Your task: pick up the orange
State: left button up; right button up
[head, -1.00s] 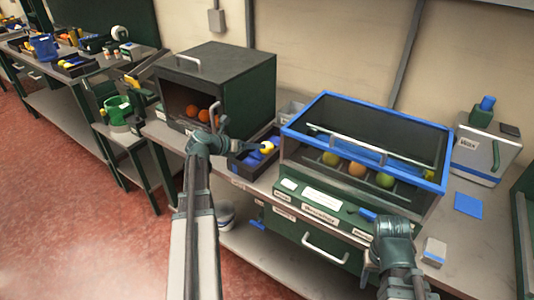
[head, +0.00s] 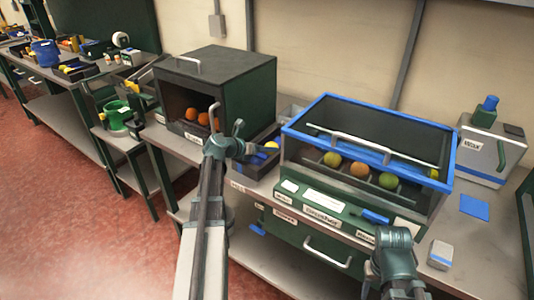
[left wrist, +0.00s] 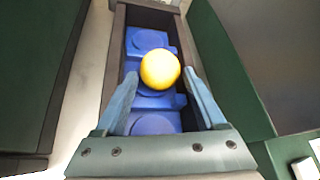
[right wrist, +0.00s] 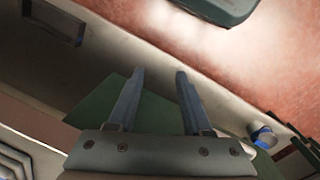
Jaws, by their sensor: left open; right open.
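A round yellow-orange fruit (left wrist: 160,69) sits on blue holders (left wrist: 152,123) in a narrow dark tray (left wrist: 118,50), seen in the left wrist view. In the head view the fruit (head: 271,145) shows small between the dark green box and the glass case. My left gripper (left wrist: 160,78) is open above the tray, its fingers on either side of the fruit's lower part in the picture. I cannot tell whether they touch it. Two oranges (head: 197,115) lie inside the green box. My right gripper (right wrist: 160,74) is open and empty; the head view shows its wrist at the lower right.
The dark green box (head: 235,90) stands left of the tray. The blue-rimmed glass case (head: 300,125) on the right holds several green, yellow and orange fruits. A grey block (head: 440,254) and a blue pad (head: 474,206) lie on the bench at the right.

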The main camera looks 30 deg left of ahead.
pick_arm(q)
jog(key=shift+a+f, duration=0.1)
jog(key=shift+f, duration=0.1)
grip_shut()
jog(key=shift+r, duration=0.1)
jog(key=shift+w+r+p, duration=0.1)
jog(key=shift+r+p, duration=0.35)
jog(key=shift+p, duration=0.25)
notch_tip(320, 180, up, 9)
jog(key=p, duration=0.9)
